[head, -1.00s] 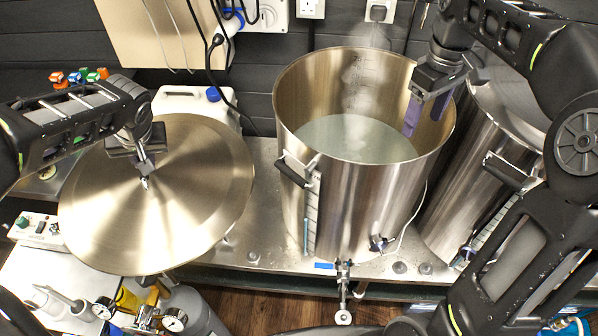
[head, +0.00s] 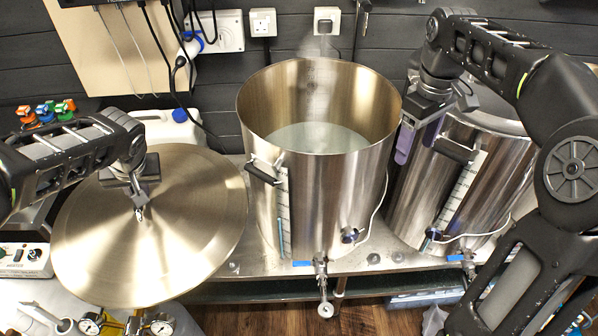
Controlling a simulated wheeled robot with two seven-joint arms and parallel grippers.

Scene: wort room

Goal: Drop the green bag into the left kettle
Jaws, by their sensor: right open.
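The left kettle (head: 322,195) is a tall steel pot, open, with steaming pale liquid (head: 318,138) inside. My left gripper (head: 139,203) is shut on the knob of a large round steel lid (head: 195,235), which is held left of the kettle. My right gripper (head: 418,137), with purple fingers, is open and appears empty just right of the left kettle's rim, between the two kettles. The green bag is not visible in the view; the near part of the kettle's inside is hidden by its wall.
A second steel kettle (head: 440,185) stands covered on the right. A white jug (head: 165,128) with a blue cap is behind the lid. Small bottles with coloured caps (head: 45,112) stand at the far left.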

